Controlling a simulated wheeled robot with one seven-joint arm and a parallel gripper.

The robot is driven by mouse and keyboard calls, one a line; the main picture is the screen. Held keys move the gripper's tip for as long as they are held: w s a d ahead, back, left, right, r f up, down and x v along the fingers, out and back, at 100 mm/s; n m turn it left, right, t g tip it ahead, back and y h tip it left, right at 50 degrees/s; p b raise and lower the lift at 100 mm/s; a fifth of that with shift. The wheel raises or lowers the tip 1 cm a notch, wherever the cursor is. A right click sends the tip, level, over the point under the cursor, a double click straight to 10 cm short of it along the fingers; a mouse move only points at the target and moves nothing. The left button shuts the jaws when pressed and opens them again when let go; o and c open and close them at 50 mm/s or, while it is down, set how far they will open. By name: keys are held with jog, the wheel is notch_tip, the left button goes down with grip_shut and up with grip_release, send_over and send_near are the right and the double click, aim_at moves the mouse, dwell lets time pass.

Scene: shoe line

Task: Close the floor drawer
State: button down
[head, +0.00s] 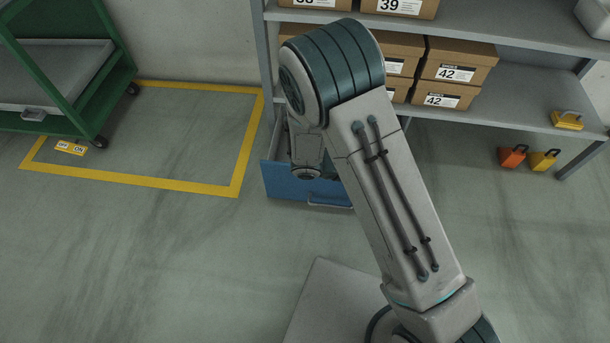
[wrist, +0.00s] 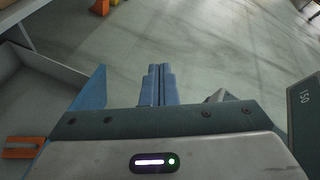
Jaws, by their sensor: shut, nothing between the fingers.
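The floor drawer (head: 287,181) has a blue front and stands open beneath the shelf rack, low on the floor. Its handle (head: 330,199) shows at the lower edge of the front, partly behind my arm. In the wrist view the grey open inside is at the left, bounded by the blue front panel (wrist: 91,88). My gripper (wrist: 160,72) is shut and empty, beside the panel on its outer side. I cannot tell whether it touches the panel. In the head view my arm hides the fingertips and the right part of the drawer.
An orange block (wrist: 22,147) lies inside the drawer. The shelf rack (head: 520,115) holds shoe boxes (head: 458,62). Orange (head: 512,157) and yellow (head: 543,160) padlock-like things sit right of the drawer. A green cart (head: 120,55) stands left by yellow floor tape. The floor in front is clear.

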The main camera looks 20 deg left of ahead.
jog(key=s+a+f+n+t+y+p, duration=0.1)
jog(key=s+a+f+n+t+y, duration=0.25)
jog(key=a+f+n+y, duration=0.5)
jog(key=s+a+f+n+t+y, duration=0.25)
jog(key=a+f+n+t, duration=0.3)
jog(key=n, duration=0.55)
jog(key=s+a+f+n+t+y+p, duration=0.1)
jog(key=s+a+f+n+t+y, duration=0.15)
jog(key=a+f+n+y, duration=0.5)
jog(key=w+a+n+h+b, duration=0.1)
jog(key=w+b, duration=0.3)
jog(key=w, duration=0.9)
jog(key=shift+w+a+f+n+t+h, duration=0.15)
jog(key=shift+w+f+n+t+h, duration=0.1)
jog(key=shift+f+n+t+h, duration=0.25)
jog(key=shift+r, duration=0.2)
